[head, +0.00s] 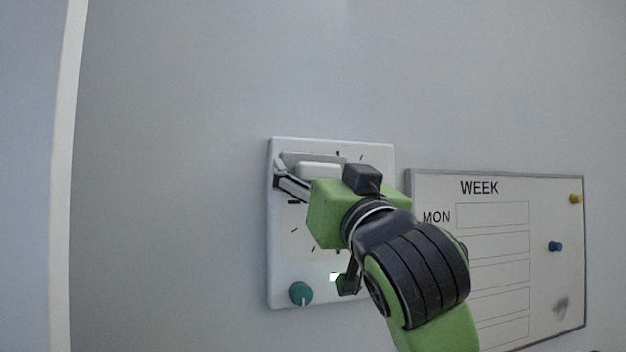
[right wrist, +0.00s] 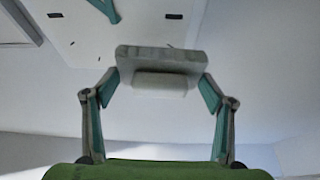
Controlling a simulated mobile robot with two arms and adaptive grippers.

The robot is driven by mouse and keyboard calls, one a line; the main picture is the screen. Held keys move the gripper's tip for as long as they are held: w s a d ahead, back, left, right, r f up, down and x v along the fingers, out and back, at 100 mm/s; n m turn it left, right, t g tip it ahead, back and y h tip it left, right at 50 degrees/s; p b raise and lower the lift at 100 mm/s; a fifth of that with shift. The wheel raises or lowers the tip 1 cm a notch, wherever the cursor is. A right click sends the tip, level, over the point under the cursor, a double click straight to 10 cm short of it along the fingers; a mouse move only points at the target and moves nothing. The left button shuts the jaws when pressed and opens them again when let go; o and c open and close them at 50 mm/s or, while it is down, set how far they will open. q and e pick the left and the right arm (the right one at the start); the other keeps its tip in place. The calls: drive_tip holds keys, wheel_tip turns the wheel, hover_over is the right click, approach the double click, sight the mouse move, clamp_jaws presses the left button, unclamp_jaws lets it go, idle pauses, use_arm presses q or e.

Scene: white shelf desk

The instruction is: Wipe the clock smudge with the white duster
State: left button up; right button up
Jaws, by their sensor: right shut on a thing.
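The clock (head: 310,255) is a white square panel on the wall with dark tick marks and a teal knob (head: 300,293) at its lower left. My right gripper (head: 312,188) is in front of it and covers its middle and right. The gripper is shut on the white duster (head: 320,170), at the clock's upper part. In the right wrist view the duster (right wrist: 160,85) sits between both fingers, with a grey pad on its far side. I cannot tell if the pad touches the clock face. I see no smudge on the clock's visible part. My left gripper is not in view.
A pale vertical edge (head: 65,130) stands at the left. The wall above and left of the clock is bare.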

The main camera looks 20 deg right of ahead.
drive_tip(key=shift+s, duration=0.75)
drive_tip(key=shift+s+d, duration=0.1)
drive_tip(key=shift+s, duration=1.5)
drive_tip(key=shift+w, duration=0.1)
drive_tip(key=shift+f, duration=0.1)
